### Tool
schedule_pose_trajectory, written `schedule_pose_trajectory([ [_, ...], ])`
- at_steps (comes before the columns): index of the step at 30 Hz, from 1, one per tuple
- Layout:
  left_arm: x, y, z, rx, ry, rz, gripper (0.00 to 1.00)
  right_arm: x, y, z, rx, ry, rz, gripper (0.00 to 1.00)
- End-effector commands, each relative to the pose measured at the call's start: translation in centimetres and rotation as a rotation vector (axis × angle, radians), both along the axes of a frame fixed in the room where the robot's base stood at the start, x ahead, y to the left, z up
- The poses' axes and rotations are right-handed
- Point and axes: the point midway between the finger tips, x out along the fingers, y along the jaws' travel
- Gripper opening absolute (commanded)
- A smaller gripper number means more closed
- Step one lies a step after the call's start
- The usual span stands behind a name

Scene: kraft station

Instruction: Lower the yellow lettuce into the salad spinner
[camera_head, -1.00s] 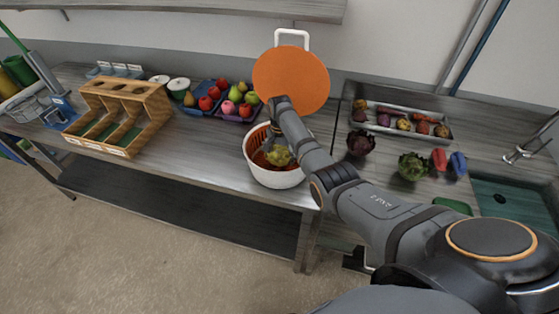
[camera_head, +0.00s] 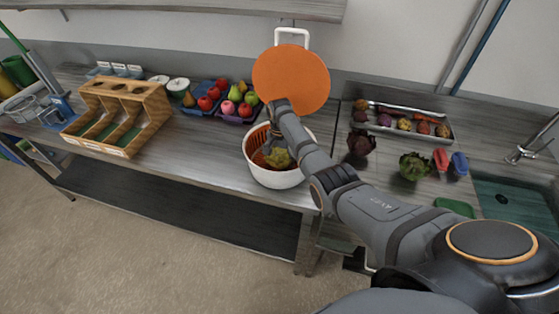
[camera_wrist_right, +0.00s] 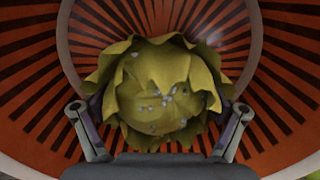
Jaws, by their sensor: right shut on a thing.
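The yellow lettuce (camera_head: 278,158) is inside the mouth of the salad spinner, a white bowl (camera_head: 275,179) with an orange slotted basket (camera_head: 257,148). In the right wrist view the lettuce (camera_wrist_right: 160,95) fills the middle, with the orange basket (camera_wrist_right: 60,120) around and behind it. My right gripper (camera_wrist_right: 160,125) has a finger on each side of the lettuce and is shut on it. In the head view the gripper (camera_head: 277,146) reaches down into the bowl, partly hidden by my arm. Whether the lettuce touches the basket floor cannot be told. My left gripper is out of view.
The orange lid (camera_head: 291,78) stands behind the bowl. Blue fruit trays (camera_head: 231,118) and a wooden divided box (camera_head: 120,112) are to the left. A dark red head (camera_head: 361,143), a green artichoke-like head (camera_head: 415,166) and a vegetable tray (camera_head: 447,139) are to the right, near the sink (camera_head: 515,205).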

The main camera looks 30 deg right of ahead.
Motion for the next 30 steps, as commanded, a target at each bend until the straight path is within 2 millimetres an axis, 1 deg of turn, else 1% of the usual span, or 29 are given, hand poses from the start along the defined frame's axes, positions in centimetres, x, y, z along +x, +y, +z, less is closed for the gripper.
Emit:
schedule_pose_trajectory([
  [7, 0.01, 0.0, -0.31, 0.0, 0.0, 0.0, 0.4, 0.03, 0.02, -0.4, 0.001, -0.001, 0.0, 0.5],
  [13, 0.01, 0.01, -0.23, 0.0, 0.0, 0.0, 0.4, 0.02, 0.01, -0.32, 0.0, 0.0, 0.0, 0.5],
  [14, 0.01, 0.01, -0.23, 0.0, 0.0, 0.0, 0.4, 0.02, 0.01, -0.33, 0.0, 0.0, 0.0, 0.89],
  [16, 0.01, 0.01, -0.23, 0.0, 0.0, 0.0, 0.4, 0.01, 0.01, -0.33, 0.0, 0.0, 0.0, 0.98],
  [17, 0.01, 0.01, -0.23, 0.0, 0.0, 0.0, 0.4, 0.01, 0.01, -0.33, 0.0, 0.0, 0.0, 1.0],
  [26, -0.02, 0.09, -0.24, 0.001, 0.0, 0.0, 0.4, -0.03, 0.01, -0.36, 0.0, 0.0, 0.0, 1.0],
  [29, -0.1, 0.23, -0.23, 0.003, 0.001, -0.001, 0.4, 0.01, 0.0, 0.09, 0.0, 0.0, 0.0, 1.0],
  [30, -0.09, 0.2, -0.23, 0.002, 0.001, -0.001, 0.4, 0.07, -0.02, 0.58, 0.0, -0.002, 0.0, 1.0],
])
